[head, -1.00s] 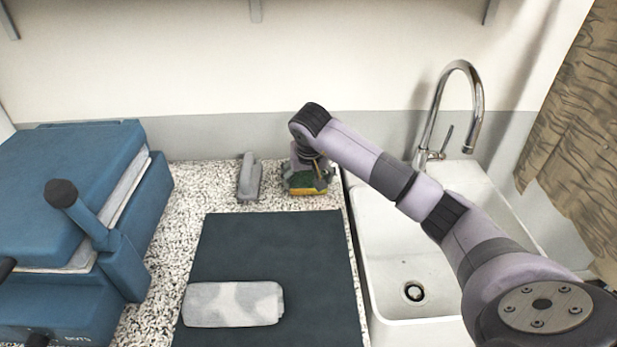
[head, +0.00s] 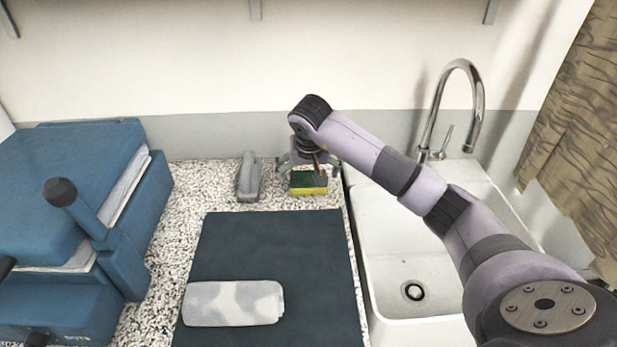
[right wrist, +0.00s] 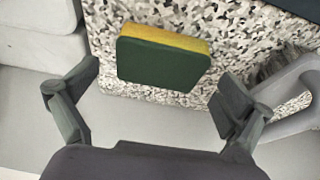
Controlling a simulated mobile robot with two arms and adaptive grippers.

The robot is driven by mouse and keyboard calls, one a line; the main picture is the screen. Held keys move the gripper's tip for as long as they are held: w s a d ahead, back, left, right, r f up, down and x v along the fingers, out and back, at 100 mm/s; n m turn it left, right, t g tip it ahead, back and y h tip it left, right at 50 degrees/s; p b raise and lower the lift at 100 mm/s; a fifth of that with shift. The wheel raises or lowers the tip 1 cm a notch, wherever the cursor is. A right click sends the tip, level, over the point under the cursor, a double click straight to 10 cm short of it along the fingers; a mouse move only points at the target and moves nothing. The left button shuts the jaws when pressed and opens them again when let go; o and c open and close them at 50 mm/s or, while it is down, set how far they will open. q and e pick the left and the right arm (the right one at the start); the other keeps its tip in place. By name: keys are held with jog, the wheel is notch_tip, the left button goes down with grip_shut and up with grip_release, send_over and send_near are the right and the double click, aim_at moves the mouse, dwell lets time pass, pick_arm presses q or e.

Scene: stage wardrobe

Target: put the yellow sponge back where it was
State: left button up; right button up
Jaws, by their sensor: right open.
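The yellow sponge (head: 309,189) has a dark green top layer. It lies on the speckled counter at the back, close to the sink's left edge. In the right wrist view the sponge (right wrist: 163,62) lies ahead of the fingers, with its green face toward the camera. My right gripper (head: 309,170) is open just above and behind the sponge. Its spread fingers (right wrist: 160,100) are apart from the sponge, one on each side, and nothing is between them. My left gripper is not in view.
A grey handled tool (head: 248,178) stands left of the sponge. The white sink (head: 385,235) with a tall faucet (head: 478,100) is right. A blue press (head: 75,165) stands left.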

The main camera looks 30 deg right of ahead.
jog(key=v, duration=1)
jog(key=shift+b, duration=0.3)
jog(key=shift+s+a, duration=0.1)
jog(key=shift+s, duration=0.05)
